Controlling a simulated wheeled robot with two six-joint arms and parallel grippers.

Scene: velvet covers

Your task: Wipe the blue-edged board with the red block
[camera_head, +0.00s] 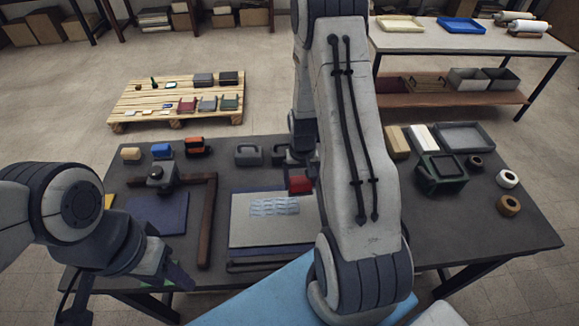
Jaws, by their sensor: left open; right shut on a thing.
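The pale board (250,234) lies flat on the dark table, with a bluish strip along its far edge. A patch of light-blue wavy marks (274,206) is on its upper middle. The red block (299,185) is at the board's far right part, just beyond and right of the marks; I cannot tell whether it touches the surface. My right gripper (304,170) is shut on the red block from above, and my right arm partly hides it and the board's right side. My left gripper (178,278) is open and empty near the table's front left edge.
A brown L-shaped bar (207,222) and a dark blue mat (158,213) lie left of the board. Several small blocks line the table's back. A dark green crate (441,172), grey tray (463,137) and tape rolls (508,205) are at right.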

